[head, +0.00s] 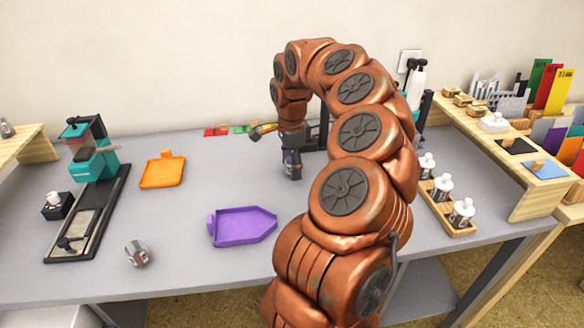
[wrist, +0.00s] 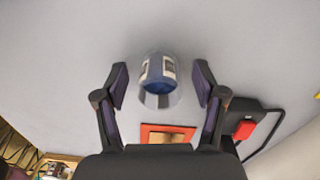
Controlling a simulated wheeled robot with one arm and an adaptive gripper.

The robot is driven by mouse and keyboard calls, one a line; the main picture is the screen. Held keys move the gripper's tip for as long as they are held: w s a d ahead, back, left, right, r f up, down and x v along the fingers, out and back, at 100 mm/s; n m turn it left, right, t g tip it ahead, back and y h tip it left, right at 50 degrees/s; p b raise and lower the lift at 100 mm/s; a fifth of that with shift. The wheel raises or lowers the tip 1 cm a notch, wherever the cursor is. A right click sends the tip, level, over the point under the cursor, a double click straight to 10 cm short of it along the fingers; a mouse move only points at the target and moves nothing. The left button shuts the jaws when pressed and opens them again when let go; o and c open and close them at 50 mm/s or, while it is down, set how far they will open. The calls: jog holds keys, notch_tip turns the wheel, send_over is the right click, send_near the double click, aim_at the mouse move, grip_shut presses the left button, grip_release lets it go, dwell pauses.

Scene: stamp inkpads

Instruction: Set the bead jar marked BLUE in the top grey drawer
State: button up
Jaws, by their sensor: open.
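My gripper (wrist: 160,88) is open in the wrist view, with one finger on each side of a clear jar. The jar (wrist: 160,98) has dark blue contents and a pale label whose wording I cannot read. Gaps show between the jar and both fingers. In the head view my gripper (head: 291,170) points down, low over the back middle of the grey table, and largely hides the jar there. Another small clear jar or faceted piece (head: 137,254) sits at the front left of the table. I cannot make out a grey drawer in either view.
A purple tray (head: 242,226) and an orange tray (head: 162,170) lie on the table (head: 185,270). A teal press (head: 91,155) stands left. White bottles (head: 441,189) in a wooden rack stand right. Red (head: 215,132) and green cards lie behind. The front middle is clear.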

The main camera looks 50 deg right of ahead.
jog(key=shift+c, duration=0.3)
grip_shut()
